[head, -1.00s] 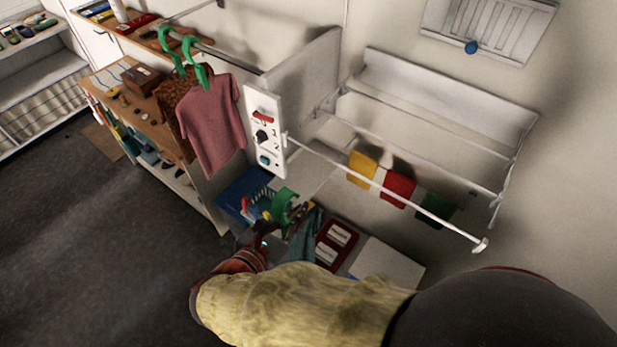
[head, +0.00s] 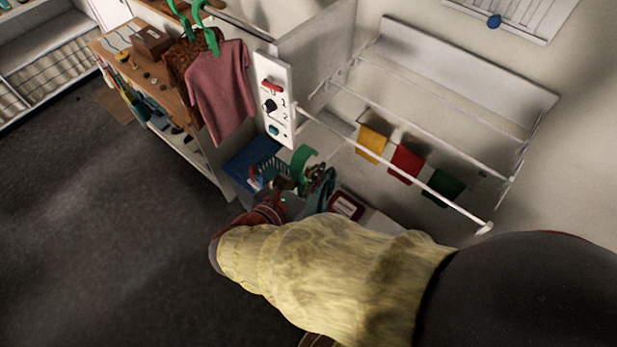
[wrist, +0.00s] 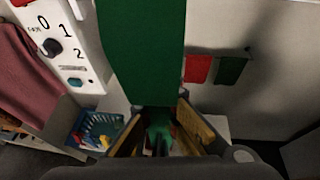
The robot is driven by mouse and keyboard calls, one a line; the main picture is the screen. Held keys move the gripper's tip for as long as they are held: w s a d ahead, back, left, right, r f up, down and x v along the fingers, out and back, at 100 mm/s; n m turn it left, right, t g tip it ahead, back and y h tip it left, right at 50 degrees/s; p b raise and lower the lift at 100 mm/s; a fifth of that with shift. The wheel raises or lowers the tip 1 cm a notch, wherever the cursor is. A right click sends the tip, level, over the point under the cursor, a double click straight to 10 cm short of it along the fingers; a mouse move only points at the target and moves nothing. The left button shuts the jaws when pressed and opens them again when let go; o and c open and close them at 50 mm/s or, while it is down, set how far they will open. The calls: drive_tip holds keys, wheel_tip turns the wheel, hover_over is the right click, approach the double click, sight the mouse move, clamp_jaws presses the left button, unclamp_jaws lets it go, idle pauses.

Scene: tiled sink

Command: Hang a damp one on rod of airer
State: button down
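The airer (head: 400,135) is a white wall rack with several rods. My gripper (head: 287,193) is low in front of the airer's left end, above floor-level containers.
A white panel with a knob (head: 273,105) stands at the airer's left end. Pink (head: 222,92) and brown shirts hang left of it. A blue basket (head: 250,165) and a red box (head: 346,205) lie below. Dark floor is open at left.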

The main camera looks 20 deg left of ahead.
drive_tip(key=d+r+b+x, duration=0.1)
drive_tip(key=b+x, duration=0.3)
drive_tip(key=x, duration=0.7)
drive_tip(key=shift+w+d, duration=0.25)
drive_tip(key=shift+d, duration=0.05)
idle(0.8)
drive_tip(key=c, duration=2)
unclamp_jaws()
drive_tip(key=shift+o, duration=0.2)
drive_tip(key=v, duration=1.2)
